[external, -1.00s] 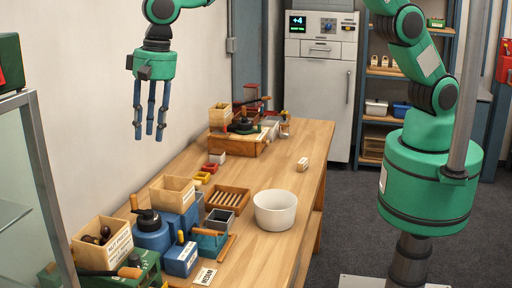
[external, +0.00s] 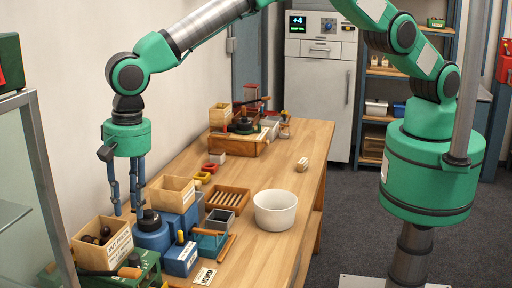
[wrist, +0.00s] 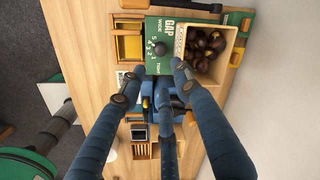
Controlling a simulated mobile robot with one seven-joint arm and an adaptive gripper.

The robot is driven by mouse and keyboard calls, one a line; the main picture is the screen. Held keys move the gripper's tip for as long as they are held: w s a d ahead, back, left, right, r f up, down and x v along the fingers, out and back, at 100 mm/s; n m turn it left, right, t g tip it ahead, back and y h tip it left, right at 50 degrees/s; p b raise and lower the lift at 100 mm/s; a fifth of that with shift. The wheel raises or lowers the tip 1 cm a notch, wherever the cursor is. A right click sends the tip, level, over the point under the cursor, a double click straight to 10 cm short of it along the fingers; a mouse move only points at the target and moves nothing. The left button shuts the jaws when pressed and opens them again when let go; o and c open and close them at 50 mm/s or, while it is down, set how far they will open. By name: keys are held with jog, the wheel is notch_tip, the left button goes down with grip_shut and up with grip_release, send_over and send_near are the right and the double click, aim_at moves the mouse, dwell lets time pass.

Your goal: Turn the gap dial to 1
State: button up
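The gap dial (wrist: 160,48) is a dark round knob on a green panel marked GAP, WIDE and TIGHT, with numbers beside it. I cannot tell which number it points to. The panel belongs to the green machine (external: 148,267) at the near end of the bench; the dial itself does not show in the external view. My gripper (external: 128,207) has three blue fingers pointing down, spread apart and empty, beside the wall and behind the chestnut box. In the wrist view the fingertips (wrist: 155,84) lie just below the panel, apart from the dial.
A wooden box of chestnuts (wrist: 231,45) sits beside the dial. A blue machine (external: 151,239) with a black-lidded top and an empty wooden box (external: 173,190) stand close to the fingers. A white bowl (external: 275,213) stands to the right. The bench's right side is mostly clear.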

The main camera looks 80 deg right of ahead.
aim_at(134, 255)
jog(key=shift+f, duration=0.15)
jog(key=shift+w+a+f+p, duration=0.15)
jog(key=shift+f+p, duration=0.1)
jog(key=shift+f, duration=2)
jog(key=shift+w+a+f+p, duration=0.1)
jog(key=shift+f+p, duration=0.2)
jog(key=shift+f, duration=1.9)
jog(key=shift+w+a+f+p, duration=0.15)
jog(key=shift+f+p, duration=0.1)
jog(key=shift+f, duration=2)
grip_shut()
